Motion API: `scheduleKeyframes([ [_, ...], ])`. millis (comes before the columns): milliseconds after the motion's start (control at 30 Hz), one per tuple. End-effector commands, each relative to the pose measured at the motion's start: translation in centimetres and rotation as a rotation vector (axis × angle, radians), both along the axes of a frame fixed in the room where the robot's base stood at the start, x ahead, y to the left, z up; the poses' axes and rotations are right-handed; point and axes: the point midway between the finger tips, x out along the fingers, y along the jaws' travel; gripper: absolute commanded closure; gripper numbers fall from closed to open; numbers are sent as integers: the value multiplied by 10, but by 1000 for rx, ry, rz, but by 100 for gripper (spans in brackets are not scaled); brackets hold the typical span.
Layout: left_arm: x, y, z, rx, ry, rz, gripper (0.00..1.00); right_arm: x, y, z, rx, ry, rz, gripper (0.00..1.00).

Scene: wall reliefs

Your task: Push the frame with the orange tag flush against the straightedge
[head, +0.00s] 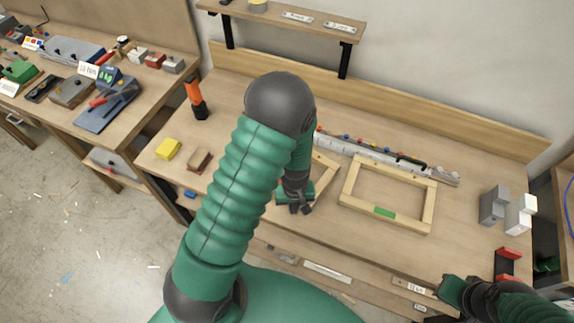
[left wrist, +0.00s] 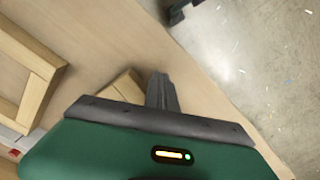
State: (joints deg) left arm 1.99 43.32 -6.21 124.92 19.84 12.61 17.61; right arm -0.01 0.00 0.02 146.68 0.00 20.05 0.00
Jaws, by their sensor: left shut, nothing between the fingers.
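A wooden frame (head: 322,182) shows only in part beside my left gripper; my arm hides the rest, and no orange tag is visible. A second wooden frame (head: 350,190) with a green tag (head: 385,212) lies to its right. The metal straightedge (head: 380,158) runs along the table behind the frames. My left gripper (head: 298,207) is shut and empty, low by the partly hidden frame. In the left wrist view its fingers (left wrist: 162,92) are beside a wooden piece (left wrist: 127,86); I cannot tell if they touch. My right gripper (head: 458,296) is at the lower right, its jaws unclear.
Small coloured pieces and a black item (head: 410,161) lie along the straightedge. Grey and white blocks (head: 493,205) and a red-black piece (head: 508,262) stand at the right. A yellow block (head: 168,149), a brown block (head: 199,159) and an orange-black object (head: 196,98) are at the left.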

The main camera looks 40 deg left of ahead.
Motion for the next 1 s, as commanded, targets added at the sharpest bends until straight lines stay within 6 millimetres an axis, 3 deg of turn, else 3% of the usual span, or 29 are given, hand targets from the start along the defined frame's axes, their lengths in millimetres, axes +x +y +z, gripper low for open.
scheduleKeyframes([
  [567, 0, 0, -13, -1, 0, 0, 100, 0, 0, -10, 0, 0, -1, 100],
  [1000, 0, 0, -7, 0, 0, 0, 100, 0, 0, -3, 0, 0, 0, 100],
])
